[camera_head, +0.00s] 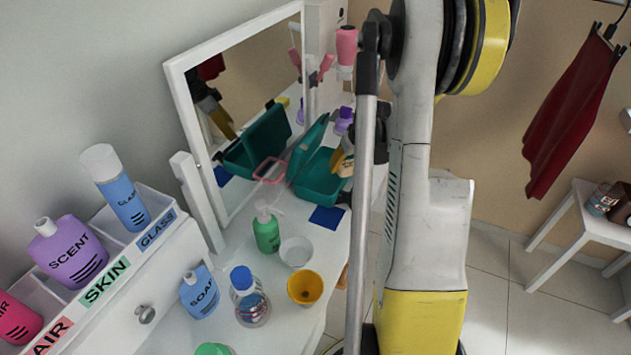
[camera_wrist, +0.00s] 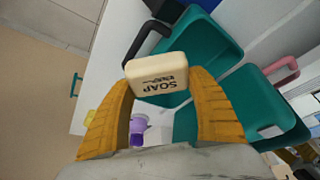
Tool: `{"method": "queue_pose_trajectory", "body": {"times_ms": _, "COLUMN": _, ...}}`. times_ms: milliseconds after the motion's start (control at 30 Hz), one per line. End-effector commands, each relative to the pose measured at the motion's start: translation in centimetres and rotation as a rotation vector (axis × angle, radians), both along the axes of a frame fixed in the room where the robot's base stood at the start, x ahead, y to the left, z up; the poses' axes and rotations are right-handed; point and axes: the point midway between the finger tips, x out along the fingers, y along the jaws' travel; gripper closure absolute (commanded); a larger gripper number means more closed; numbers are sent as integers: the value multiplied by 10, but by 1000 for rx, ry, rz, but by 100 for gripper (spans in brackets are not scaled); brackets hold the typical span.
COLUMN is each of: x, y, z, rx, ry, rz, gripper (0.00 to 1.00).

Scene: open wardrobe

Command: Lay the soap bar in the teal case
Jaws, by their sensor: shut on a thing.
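The cream soap bar (camera_wrist: 157,73), with dark lettering, is held between the orange fingers of my gripper (camera_wrist: 163,80) in the wrist view. The teal case (camera_wrist: 205,48) is open behind and to the right of the soap there. In the head view the teal case (camera_head: 319,185) stands open on the white table, its lid (camera_head: 308,145) raised. My gripper (camera_head: 341,163) shows there at the case's right side, partly hidden by my arm. I cannot tell the exact height of the soap above the case.
A tilted mirror (camera_head: 240,110) stands behind the case. A green pump bottle (camera_head: 266,232), white bowl (camera_head: 295,252), yellow cup (camera_head: 305,287) and blue square (camera_head: 327,217) are in front of it. A purple item (camera_head: 344,120) is beyond. A pink loop (camera_head: 270,170) is beside the case.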

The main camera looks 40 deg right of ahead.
Motion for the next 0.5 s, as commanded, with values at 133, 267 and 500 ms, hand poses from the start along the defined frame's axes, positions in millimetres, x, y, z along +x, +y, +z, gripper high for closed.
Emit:
{"method": "queue_pose_trajectory", "body": {"times_ms": 133, "x": 33, "y": 25, "z": -29, "rx": -1, "ry": 0, "rz": 9, "gripper": 71}}
{"method": "queue_pose_trajectory", "body": {"times_ms": 267, "x": 55, "y": 42, "z": -45, "rx": 0, "ry": 1, "rz": 9, "gripper": 71}}
{"method": "queue_pose_trajectory", "body": {"times_ms": 500, "x": 73, "y": 55, "z": -57, "rx": 0, "ry": 1, "rz": 4, "gripper": 71}}
